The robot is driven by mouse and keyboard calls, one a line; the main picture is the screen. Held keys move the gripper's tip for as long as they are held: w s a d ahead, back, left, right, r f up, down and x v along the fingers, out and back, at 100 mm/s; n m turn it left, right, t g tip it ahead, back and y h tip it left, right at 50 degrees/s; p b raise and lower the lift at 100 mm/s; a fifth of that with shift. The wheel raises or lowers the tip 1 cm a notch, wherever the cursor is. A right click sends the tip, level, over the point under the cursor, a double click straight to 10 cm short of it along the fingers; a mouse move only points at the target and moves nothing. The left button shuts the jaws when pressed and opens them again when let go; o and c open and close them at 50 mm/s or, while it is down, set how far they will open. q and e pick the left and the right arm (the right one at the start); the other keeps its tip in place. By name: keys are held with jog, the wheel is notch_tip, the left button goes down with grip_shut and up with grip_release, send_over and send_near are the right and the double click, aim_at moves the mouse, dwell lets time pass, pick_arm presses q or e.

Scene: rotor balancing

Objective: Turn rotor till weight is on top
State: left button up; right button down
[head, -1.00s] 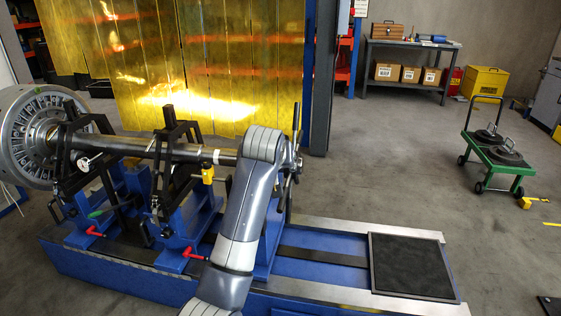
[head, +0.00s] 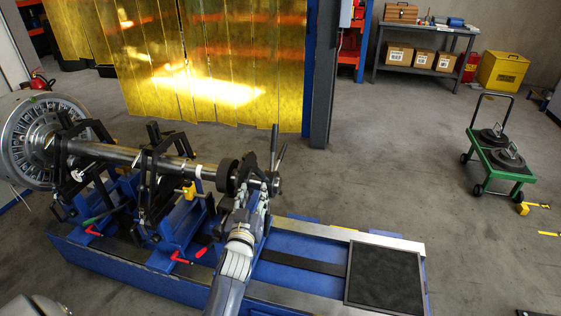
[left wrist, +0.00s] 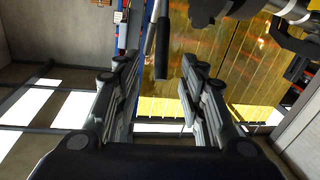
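The rotor has a bladed metal disc (head: 47,142) at the left and a long steel shaft (head: 125,153) lying across two blue stands. I cannot make out a balance weight on the disc. At the shaft's right end are a dark hub and a crank wheel with bar handles (head: 274,150). My left gripper (head: 262,180) is at this crank wheel, partly blending with it. In the left wrist view, my left gripper (left wrist: 157,64) is open, and a black handle grip (left wrist: 162,50) shows between its fingers, with gaps at both sides. My right gripper is not in view.
A blue machine bed with a black mat (head: 384,276) extends to the right. Red clamp levers (head: 180,257) stick out at the front. A green trolley (head: 500,160) with dark weights stands at the right, on open floor. A yellow curtain (head: 215,70) hangs behind.

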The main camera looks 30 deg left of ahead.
aim_at(258, 175)
pick_arm(q)
jog(key=x, duration=1)
jog(key=shift+w+a, duration=0.2)
jog(key=shift+a, duration=0.05)
jog(key=shift+c, duration=0.3)
grip_shut()
